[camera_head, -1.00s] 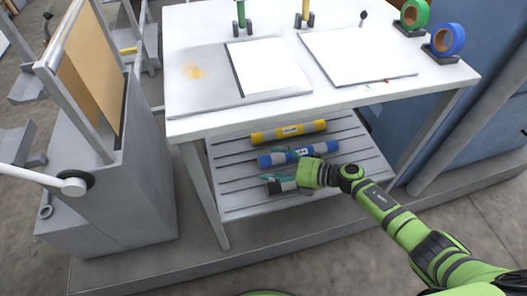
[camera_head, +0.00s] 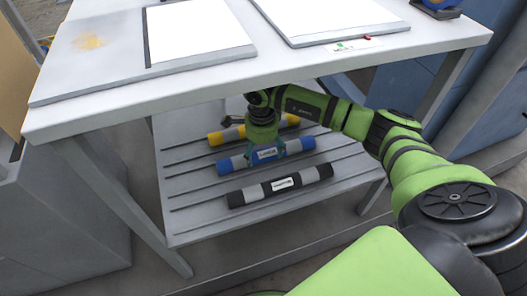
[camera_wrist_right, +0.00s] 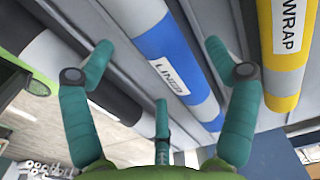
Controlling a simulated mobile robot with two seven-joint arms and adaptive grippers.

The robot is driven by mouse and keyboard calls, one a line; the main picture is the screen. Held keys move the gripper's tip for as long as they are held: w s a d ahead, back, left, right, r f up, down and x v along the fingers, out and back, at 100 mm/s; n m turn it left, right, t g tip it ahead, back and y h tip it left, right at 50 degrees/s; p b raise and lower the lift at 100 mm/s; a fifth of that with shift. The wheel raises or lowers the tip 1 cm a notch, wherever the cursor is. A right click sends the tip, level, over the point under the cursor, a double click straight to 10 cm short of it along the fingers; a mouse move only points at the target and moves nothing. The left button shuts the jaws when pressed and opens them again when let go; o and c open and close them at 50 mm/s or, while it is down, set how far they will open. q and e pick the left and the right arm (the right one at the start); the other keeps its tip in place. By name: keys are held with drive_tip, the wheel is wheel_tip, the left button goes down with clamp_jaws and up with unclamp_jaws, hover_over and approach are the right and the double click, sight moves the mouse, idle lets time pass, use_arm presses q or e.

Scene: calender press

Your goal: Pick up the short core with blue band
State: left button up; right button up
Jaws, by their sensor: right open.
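The short core with blue band (camera_head: 232,163) lies on the slatted lower shelf, in the middle of three cores. It is grey and blue with a white label, and also shows in the right wrist view (camera_wrist_right: 172,62). My right gripper (camera_head: 264,146) is over this core, with its fingers pointing down at the shelf. In the wrist view the teal fingers of my right gripper (camera_wrist_right: 160,58) are spread wide, with the blue-banded core between them. Whether any finger touches it cannot be told. My left gripper is not in view.
A yellow-banded core (camera_head: 228,135) lies behind and a black-banded core (camera_head: 280,185) in front, both close by on the shelf (camera_head: 190,212). The white tabletop (camera_head: 120,85) overhangs the shelf. A table leg (camera_head: 125,205) stands at left.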

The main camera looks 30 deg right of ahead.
wheel_tip(320, 180, down, 2)
drive_tip(key=shift+f, duration=0.1)
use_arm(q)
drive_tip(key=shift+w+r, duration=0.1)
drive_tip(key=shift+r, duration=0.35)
use_arm(e)
drive_tip(key=c, duration=1.3)
drive_tip(key=shift+r, duration=0.5)
drive_tip(key=r, duration=0.2)
drive_tip(key=s+r+p, duration=0.1)
drive_tip(key=r, duration=0.1)
drive_tip(key=shift+d, duration=0.2)
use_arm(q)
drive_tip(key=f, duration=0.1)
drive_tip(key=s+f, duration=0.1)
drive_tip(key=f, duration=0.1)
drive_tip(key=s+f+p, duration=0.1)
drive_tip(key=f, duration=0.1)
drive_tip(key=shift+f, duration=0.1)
use_arm(e)
drive_tip(key=s+d+r, duration=0.1)
drive_tip(key=s+r, duration=0.1)
drive_tip(key=s, duration=0.1)
drive_tip(key=s+r, duration=0.2)
drive_tip(key=s, duration=0.1)
drive_tip(key=s+d+r, duration=0.1)
drive_tip(key=s+r, duration=0.1)
drive_tip(key=s, duration=0.2)
drive_tip(key=shift+s+d, duration=0.1)
drive_tip(key=shift+d, duration=0.2)
